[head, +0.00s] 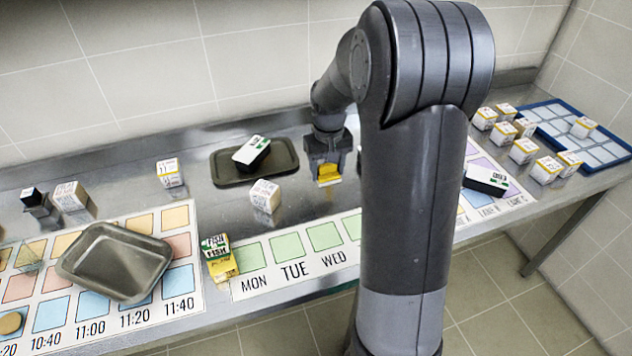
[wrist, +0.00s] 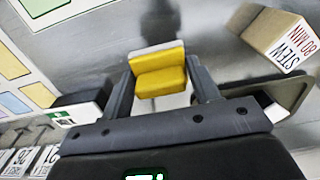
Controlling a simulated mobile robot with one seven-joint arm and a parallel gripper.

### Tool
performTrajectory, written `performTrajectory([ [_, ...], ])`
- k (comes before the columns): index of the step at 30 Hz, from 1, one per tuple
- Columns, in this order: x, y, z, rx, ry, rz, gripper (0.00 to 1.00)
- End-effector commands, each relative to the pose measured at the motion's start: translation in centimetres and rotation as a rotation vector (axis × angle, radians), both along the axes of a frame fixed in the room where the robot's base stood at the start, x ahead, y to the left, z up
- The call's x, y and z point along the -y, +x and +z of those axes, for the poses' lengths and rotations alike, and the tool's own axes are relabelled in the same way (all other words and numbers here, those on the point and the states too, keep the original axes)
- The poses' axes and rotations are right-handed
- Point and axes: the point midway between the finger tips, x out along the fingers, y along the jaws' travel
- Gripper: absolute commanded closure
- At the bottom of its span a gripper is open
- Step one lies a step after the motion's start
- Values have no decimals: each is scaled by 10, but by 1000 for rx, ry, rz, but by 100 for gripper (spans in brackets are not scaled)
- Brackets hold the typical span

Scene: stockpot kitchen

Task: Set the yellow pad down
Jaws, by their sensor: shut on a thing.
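The yellow pad (head: 328,174) is between the fingers of my gripper (head: 327,160), over the bare steel counter behind the weekday mat. In the wrist view the yellow pad (wrist: 158,72) sits between both fingertips of my gripper (wrist: 160,82), with a paler strip along its far edge. My gripper is shut on it. I cannot tell whether the pad's underside touches the counter.
A white-and-tan box (head: 265,196) and a dark tray (head: 226,180) bearing a black-and-white box (head: 252,152) stand left of my gripper. The weekday mat (head: 262,284) lies in front. A yellow-green carton (head: 218,258) stands at its left end. Bare steel (head: 310,200) shows nearby.

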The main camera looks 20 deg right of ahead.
Motion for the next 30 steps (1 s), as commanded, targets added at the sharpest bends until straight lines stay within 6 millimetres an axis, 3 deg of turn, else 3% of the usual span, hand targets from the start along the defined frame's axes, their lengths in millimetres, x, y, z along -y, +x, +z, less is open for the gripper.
performTrajectory([
  [6,-22,18,-17,0,0,0,67],
  [11,-25,19,-26,0,1,-2,67],
  [18,-24,19,-58,-1,0,-1,67],
  [29,-24,19,-62,0,0,-1,67],
  [30,-24,19,-62,1,0,-1,42],
])
